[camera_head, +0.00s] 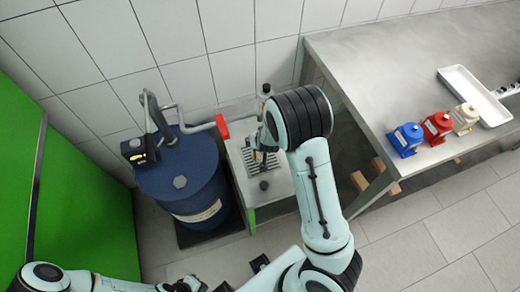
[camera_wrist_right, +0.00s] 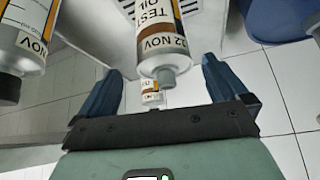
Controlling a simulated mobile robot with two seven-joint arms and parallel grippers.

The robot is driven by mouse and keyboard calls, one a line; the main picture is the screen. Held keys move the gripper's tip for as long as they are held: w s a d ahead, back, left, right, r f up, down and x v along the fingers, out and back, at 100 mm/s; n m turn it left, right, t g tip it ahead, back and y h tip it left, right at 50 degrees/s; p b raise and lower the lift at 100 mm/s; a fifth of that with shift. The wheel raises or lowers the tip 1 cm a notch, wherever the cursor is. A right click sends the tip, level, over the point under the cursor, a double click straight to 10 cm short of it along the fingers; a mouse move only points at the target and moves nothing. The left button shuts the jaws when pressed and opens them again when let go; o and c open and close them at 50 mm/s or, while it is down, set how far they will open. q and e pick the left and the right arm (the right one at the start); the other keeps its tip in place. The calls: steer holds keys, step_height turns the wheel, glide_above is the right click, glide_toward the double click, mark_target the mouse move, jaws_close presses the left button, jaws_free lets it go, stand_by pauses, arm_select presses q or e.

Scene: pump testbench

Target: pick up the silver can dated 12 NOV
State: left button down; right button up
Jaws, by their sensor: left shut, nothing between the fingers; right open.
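Silver cans with printed labels show in the right wrist view. My left gripper (camera_head: 185,285) is shut and empty at the bottom edge.
A blue drum (camera_head: 180,180) with a pump stands left of the small grey test bench (camera_head: 240,165). A red handle (camera_head: 222,127) juts between them. A metal table (camera_head: 400,75) at right holds blue, red and cream units and a white tray (camera_head: 474,97).

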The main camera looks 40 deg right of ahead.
steer(key=shift+a+b+x, duration=0.15)
steer(key=shift+b+x, duration=0.05)
steer(key=shift+x, duration=1.15)
steer(key=shift+a+b+x, duration=0.1)
steer(key=shift+b+x, duration=0.1)
steer(key=shift+x, duration=1.1)
steer(key=shift+f, duration=0.1)
steer(key=c, duration=1.8)
steer(key=shift+w, duration=0.1)
jaws_close()
